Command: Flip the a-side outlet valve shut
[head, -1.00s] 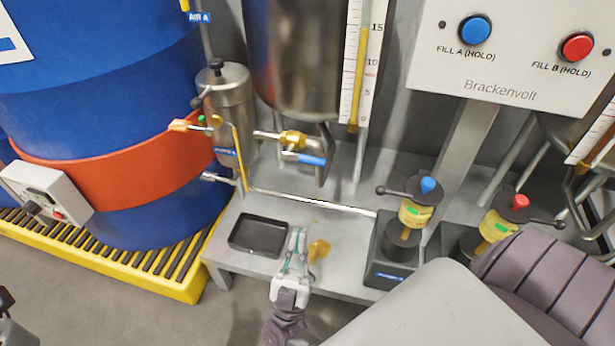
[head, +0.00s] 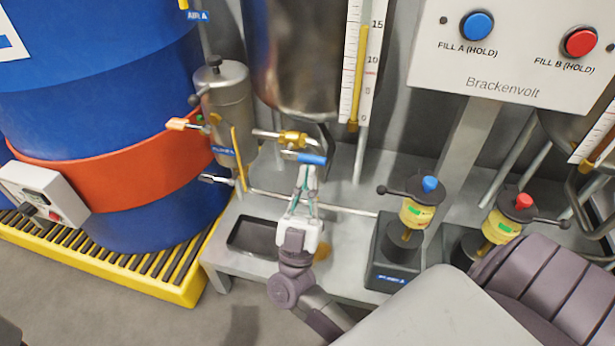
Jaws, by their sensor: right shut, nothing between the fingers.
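The A-side outlet valve is a brass body (head: 292,139) on the pipe below the steel tank, with a blue lever (head: 312,159) pointing right in the head view. My right gripper (head: 306,172) is shut and empty. Its fingertips point up at the blue lever, just below it in the picture. I cannot tell whether they touch the lever. My left gripper does not show.
A black tray (head: 240,235) lies on the grey bench below the valve. A pump with a blue cap (head: 428,185) stands to the right.

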